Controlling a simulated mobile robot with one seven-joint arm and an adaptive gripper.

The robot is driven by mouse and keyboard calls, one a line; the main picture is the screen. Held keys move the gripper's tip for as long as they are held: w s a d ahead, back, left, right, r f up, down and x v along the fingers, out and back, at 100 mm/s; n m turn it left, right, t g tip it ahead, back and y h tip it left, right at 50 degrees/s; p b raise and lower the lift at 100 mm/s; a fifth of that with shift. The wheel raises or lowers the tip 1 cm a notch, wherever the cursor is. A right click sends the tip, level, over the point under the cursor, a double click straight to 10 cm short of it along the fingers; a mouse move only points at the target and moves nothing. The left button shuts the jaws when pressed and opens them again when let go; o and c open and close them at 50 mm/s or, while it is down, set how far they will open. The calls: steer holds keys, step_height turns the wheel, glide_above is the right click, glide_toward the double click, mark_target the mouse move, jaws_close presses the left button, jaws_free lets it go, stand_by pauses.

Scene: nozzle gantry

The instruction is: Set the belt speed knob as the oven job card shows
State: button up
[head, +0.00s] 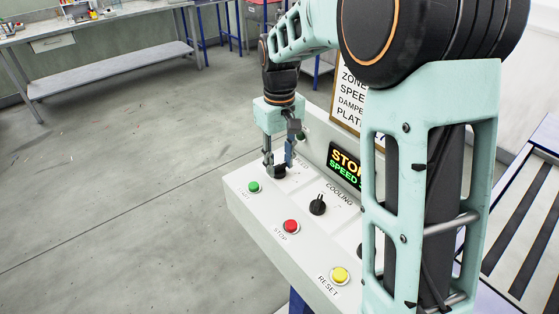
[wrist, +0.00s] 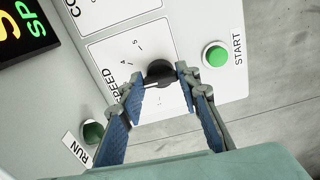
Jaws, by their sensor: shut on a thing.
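The black speed knob (wrist: 159,73) sits on the white panel in the wrist view, on a plate lettered SPEED with a number scale around it. My gripper (wrist: 158,80) is shut on the knob, one finger on each side. In the head view my gripper (head: 279,170) reaches down onto the knob at the panel's far left end. The job card (head: 350,85) stands behind the panel, with ZONE, SPEED, DAMPER and PLATE lines partly visible; my arm hides its values. The display (head: 346,168) reads STOP and SPEED, its number cut off by my arm.
A green START button (head: 254,187) is close beside the gripper. A black COOLING knob (head: 318,205), a red STOP button (head: 291,226) and a yellow RESET button (head: 340,275) sit along the panel. A green RUN lamp (wrist: 92,133) is near the left finger.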

mark_target(279, 166)
steer(key=shift+m, duration=3.1)
steer(key=o, duration=1.2)
steer(key=shift+c, duration=0.2)
steer(key=shift+r, duration=0.15)
step_height(279, 166, up, 12)
steer(key=shift+s+f, duration=0.1)
steer(key=shift+f, duration=0.1)
